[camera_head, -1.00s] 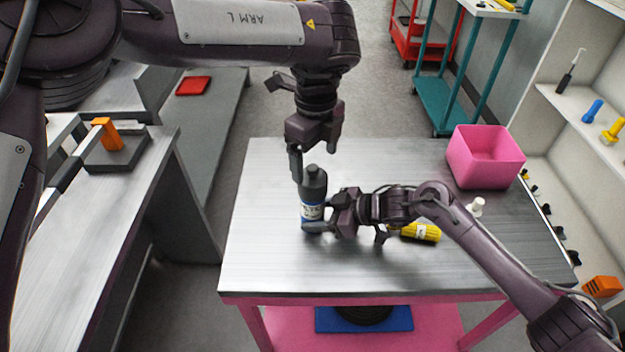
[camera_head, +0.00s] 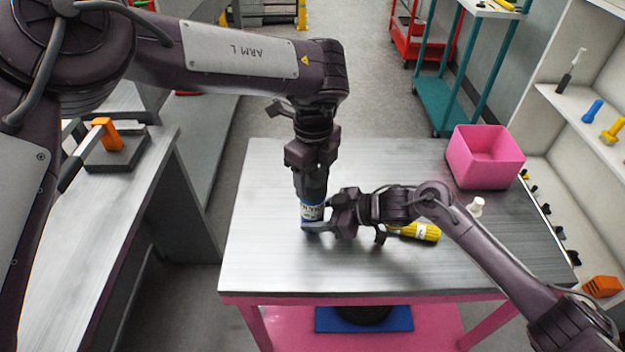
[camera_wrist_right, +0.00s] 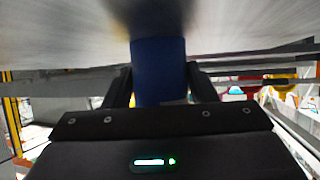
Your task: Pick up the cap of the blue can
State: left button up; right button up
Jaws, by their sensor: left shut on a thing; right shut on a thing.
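The blue can (camera_head: 312,211) stands upright on the metal-topped table, dark above with a pale label and a blue lower part. My right gripper (camera_head: 318,224) is shut on its lower part from the right. In the right wrist view the blue can (camera_wrist_right: 158,70) sits between the two fingers of my right gripper (camera_wrist_right: 160,88). My left gripper (camera_head: 311,176) points down from above and is shut on the cap at the top of the can. The cap itself is hidden behind the left fingers.

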pick_arm(q)
notch_tip(320, 180, up, 13)
dwell(1.2)
pick_arm(e)
jog(key=o, duration=1)
jog(key=v, duration=1.2)
